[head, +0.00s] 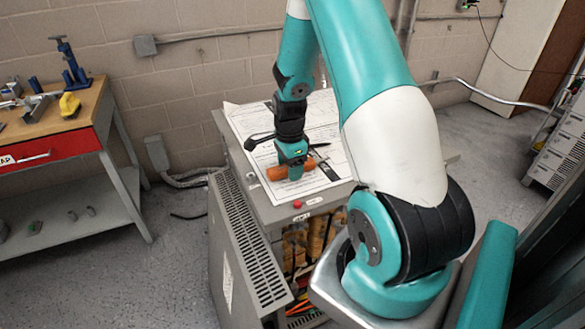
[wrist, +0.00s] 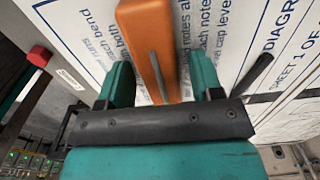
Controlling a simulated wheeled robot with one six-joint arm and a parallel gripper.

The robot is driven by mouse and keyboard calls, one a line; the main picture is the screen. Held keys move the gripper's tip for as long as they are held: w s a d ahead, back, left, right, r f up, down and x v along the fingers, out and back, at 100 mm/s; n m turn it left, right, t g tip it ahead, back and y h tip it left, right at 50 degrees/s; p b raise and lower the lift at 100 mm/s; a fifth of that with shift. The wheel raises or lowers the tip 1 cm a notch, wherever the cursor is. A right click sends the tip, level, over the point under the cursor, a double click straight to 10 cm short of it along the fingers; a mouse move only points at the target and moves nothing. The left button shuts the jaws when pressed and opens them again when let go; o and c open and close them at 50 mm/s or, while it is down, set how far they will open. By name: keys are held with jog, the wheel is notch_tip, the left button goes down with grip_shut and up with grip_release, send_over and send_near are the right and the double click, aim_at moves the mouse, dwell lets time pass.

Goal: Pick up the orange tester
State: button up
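The orange tester (head: 278,173) lies on the paper-covered top of the grey transformer cabinet in the head view. My gripper (head: 294,172) is pointed down at it and hides part of it. In the wrist view the tester (wrist: 147,35) runs between the two teal fingers of my gripper (wrist: 160,80), with a thin grey rod along it. The fingers are apart, one on each side, with a narrow gap visible beside the tester. Whether either finger touches it lower down is not clear.
Printed diagram sheets (head: 245,118) cover the cabinet top (head: 275,213). A dark slim item (wrist: 260,76) lies right of the fingers. A red knob (wrist: 40,56) is at the cabinet's edge. A workbench with a red drawer (head: 50,150) stands at the left; grey floor lies between.

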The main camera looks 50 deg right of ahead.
jog(key=c, duration=0.8)
jog(key=shift+r, duration=0.1)
